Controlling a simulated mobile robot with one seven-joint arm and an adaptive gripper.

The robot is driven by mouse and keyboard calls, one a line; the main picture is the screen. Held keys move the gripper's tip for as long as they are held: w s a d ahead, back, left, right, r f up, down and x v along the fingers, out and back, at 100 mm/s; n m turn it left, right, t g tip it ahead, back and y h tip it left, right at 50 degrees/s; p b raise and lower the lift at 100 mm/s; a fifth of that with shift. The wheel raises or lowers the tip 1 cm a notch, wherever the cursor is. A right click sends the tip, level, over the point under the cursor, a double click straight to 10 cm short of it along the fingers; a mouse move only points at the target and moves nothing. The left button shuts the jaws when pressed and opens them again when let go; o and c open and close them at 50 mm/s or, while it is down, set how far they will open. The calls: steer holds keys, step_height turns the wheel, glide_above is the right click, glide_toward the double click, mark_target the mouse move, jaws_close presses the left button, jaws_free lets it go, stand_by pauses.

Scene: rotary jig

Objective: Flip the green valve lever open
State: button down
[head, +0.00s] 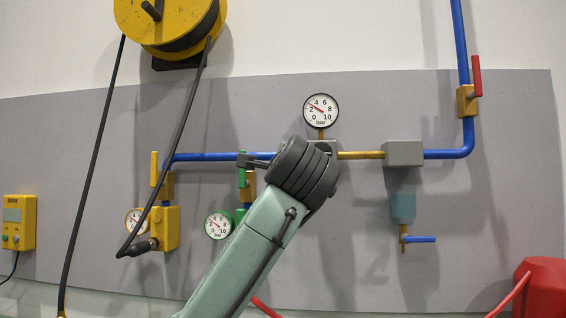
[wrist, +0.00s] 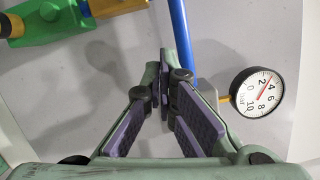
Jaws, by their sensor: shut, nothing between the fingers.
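The green valve lever (head: 242,168) stands upright in the head view, in front of a brass valve body (head: 249,187) below the blue pipe. My gripper (head: 252,160) is at the lever's upper part and overlaps it in this view; I cannot tell whether they touch. In the wrist view my gripper's fingers (wrist: 163,98) meet at the tips, shut and empty. The brass valve body (wrist: 115,7) and the green block (wrist: 45,22) show at the upper left there. Most of the lever is out of that view.
A yellow lever (head: 154,168) stands to the left, with a black hose (head: 180,130) hanging before it. A pressure gauge (head: 321,110) is above right of my gripper; it also shows in the wrist view (wrist: 256,92). A smaller gauge (head: 219,225) sits beside the green block. A red lever (head: 477,76) is far right.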

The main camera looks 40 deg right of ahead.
steer(key=w, duration=0.1)
steer(key=w+p, duration=0.1)
steer(key=w, duration=0.1)
steer(key=w+a+r, duration=0.1)
steer(key=w, duration=0.1)
steer(key=shift+w+p, duration=0.1)
steer(key=shift+p, duration=0.3)
